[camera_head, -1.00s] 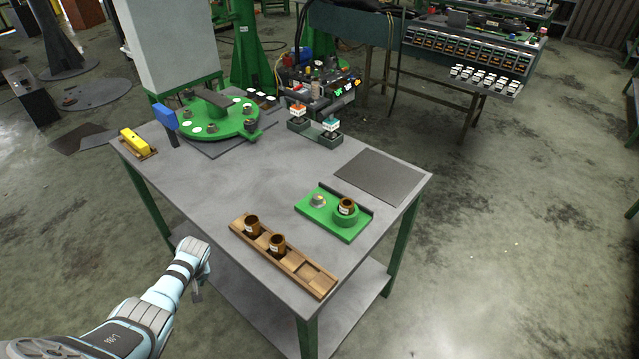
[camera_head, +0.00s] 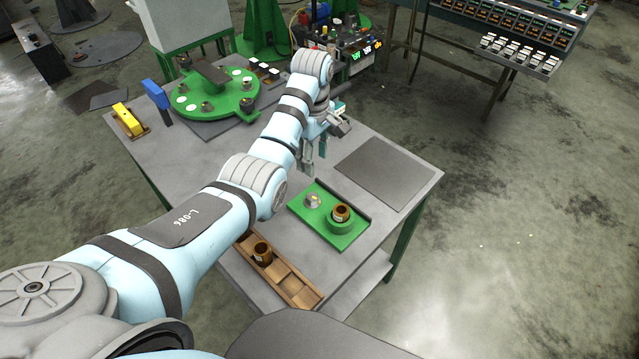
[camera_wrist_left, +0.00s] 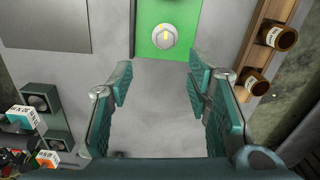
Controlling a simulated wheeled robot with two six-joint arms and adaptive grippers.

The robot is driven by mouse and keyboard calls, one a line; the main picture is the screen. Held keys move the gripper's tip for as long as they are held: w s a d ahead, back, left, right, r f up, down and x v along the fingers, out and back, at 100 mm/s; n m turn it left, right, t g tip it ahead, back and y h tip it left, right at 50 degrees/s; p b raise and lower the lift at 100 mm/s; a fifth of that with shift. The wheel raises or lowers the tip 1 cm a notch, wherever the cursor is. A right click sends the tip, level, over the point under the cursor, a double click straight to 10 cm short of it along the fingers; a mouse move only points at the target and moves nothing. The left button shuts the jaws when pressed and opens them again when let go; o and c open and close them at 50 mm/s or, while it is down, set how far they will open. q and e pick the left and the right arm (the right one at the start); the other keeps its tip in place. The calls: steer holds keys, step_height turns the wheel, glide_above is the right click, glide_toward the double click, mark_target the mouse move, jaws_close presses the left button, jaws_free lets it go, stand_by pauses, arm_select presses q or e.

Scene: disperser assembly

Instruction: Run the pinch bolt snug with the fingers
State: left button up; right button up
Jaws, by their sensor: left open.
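A green fixture plate (camera_head: 300,208) lies on the table, bearing a round silver piece with a yellow mark (camera_head: 312,201) and a green ring (camera_head: 340,225) with a brown cup (camera_head: 341,212) upright in it. I cannot make out a pinch bolt for sure. My left gripper (camera_head: 315,155) is open and empty above the table, behind the fixture. In the left wrist view, its fingers (camera_wrist_left: 159,80) are spread over bare table, with the silver piece (camera_wrist_left: 164,36) beyond the fingertips. The ring is out of that view. My right gripper is not in view.
A wooden tray (camera_head: 306,296) with brown cups lies left of the fixture, partly hidden by my left arm. A dark mat (camera_head: 385,172) lies to the right. A green round station (camera_head: 240,100) and a yellow block (camera_head: 128,119) stand farther back.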

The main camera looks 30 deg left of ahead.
arm_select(q)
steer(key=b, duration=0.2)
glide_above(313, 196)
steer(key=f, duration=0.6)
steer(key=s+f, duration=0.1)
steer(key=f, duration=0.1)
steer(key=shift+f, duration=0.4)
steer(key=f, duration=0.2)
steer(key=w+f+b, duration=0.1)
steer(key=f, duration=0.1)
steer(key=shift+f, duration=0.4)
steer(key=shift+s, duration=0.15)
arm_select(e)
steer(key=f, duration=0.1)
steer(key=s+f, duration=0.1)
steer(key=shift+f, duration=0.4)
